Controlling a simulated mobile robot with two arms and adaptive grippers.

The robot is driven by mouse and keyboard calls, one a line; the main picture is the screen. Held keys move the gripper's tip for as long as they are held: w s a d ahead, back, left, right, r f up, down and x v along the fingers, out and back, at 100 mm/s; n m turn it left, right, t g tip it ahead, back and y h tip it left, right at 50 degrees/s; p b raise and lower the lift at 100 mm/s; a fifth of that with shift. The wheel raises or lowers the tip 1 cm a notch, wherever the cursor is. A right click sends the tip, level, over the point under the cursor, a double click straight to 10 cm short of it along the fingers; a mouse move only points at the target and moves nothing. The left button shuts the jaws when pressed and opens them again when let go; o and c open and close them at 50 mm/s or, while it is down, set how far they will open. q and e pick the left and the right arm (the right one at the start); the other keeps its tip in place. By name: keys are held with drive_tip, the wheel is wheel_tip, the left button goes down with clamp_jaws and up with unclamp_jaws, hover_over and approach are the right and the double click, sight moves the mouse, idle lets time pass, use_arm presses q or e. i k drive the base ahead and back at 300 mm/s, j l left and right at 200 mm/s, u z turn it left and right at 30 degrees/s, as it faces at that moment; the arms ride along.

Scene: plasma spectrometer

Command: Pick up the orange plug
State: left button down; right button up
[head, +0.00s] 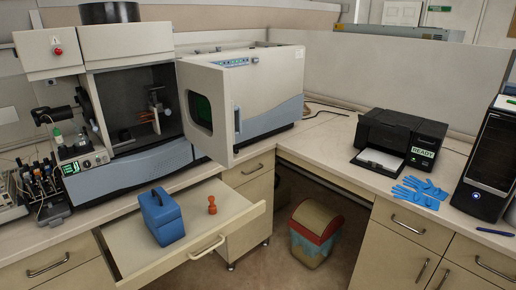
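The orange plug (212,205) stands upright in the open drawer (203,223), toward its right side. It is small, with a narrow neck and a wider base. A blue box with a handle (163,216) sits to its left in the same drawer, apart from it. Another orange part (147,117) shows inside the open chamber of the spectrometer (130,150); its exact shape is too small to tell. Neither of my grippers is in view.
The spectrometer door (209,112) stands open above the counter. A black printer (400,138), blue gloves (420,192) and a computer tower (490,160) are on the right counter. A bin (314,232) stands on the floor right of the drawer.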

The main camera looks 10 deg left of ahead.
sight(212, 208)
drive_tip(key=i+l+u, duration=0.1)
drive_tip(key=u, duration=0.25)
drive_tip(key=i+l+u, duration=0.15)
drive_tip(key=u, duration=0.2)
